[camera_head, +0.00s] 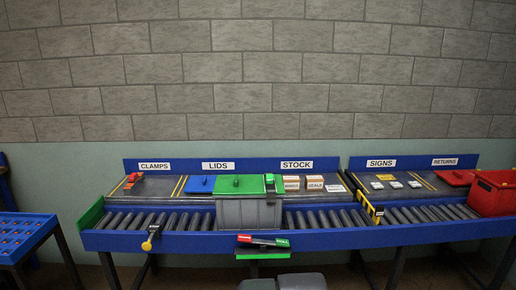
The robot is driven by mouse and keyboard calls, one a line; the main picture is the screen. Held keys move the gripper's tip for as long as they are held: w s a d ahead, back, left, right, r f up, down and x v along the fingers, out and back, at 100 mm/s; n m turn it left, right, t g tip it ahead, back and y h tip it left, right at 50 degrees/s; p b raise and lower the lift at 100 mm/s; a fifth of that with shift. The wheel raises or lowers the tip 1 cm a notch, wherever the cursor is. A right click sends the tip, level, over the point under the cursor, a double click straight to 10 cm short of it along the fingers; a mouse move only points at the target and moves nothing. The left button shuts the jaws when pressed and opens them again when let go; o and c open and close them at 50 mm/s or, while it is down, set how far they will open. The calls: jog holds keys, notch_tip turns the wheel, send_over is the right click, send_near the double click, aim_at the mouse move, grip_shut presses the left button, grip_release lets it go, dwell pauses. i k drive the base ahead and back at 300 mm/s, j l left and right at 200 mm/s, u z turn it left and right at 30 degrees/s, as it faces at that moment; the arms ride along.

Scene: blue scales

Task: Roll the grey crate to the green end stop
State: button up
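The grey crate (248,214) stands upright on the roller conveyor, left of the middle. A green lid (238,185) covers its top, and a small green and black piece (270,184) sits at the lid's right edge. The green end stop (91,213) is at the conveyor's far left end. My gripper is not in view.
A black-and-yellow striped bar (369,207) crosses the conveyor right of the crate. A red crate (495,194) stands at the right end. A yellow-ended lever (148,244) and a red-green panel (263,241) are on the front rail. A blue table (22,236) stands at left.

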aim_at(248, 212)
jog(key=k+l, duration=0.1)
jog(key=i+l+z, duration=0.1)
jog(key=i+l, duration=0.25)
jog(key=i+l+z, duration=0.1)
jog(key=i+l, duration=0.2)
jog(key=i, duration=0.2)
jog(key=i+l+z, duration=0.1)
jog(key=i+l, duration=0.15)
jog(key=i, duration=0.2)
jog(key=i+l+z, duration=0.1)
jog(key=i+l, duration=0.15)
jog(key=i, duration=0.2)
